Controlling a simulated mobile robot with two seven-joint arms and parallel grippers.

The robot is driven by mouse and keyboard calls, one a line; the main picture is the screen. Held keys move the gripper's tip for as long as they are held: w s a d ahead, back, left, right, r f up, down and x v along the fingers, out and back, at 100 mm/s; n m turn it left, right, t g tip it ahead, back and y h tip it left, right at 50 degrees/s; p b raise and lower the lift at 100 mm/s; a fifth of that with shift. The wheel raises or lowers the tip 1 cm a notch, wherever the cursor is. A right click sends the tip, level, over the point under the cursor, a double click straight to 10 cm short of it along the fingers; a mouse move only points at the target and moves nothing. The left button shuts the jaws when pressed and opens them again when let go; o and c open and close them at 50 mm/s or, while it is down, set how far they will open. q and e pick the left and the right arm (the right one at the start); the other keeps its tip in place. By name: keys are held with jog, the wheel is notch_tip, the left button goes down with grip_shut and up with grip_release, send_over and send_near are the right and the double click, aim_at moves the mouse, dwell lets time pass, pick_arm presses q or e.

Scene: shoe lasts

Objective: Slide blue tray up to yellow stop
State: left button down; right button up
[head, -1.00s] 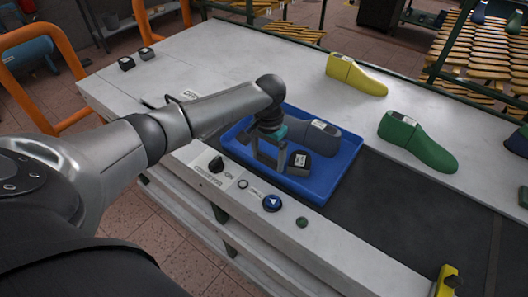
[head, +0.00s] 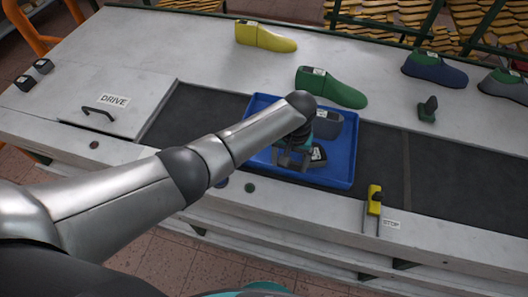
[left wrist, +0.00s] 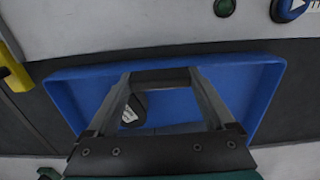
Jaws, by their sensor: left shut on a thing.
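My right gripper is out of view.
Bare belt (head: 195,115) lies left of the tray, and more belt (head: 440,165) lies right. A green button (head: 249,188) is on the near rail. Yellow (head: 265,37), green (head: 330,88) and blue (head: 435,70) lasts stand beyond the belt.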

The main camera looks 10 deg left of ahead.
aim_at(306, 179)
pick_arm(q)
jog(key=d, duration=0.5)
jog(key=shift+s+d+b, duration=0.25)
jog(key=shift+d+b, duration=0.05)
grip_release()
jog(key=shift+a, duration=0.1)
jog(key=shift+r, duration=0.45)
notch_tip(306, 179, up, 14)
jog(key=p, duration=0.2)
jog(key=shift+r, duration=0.2)
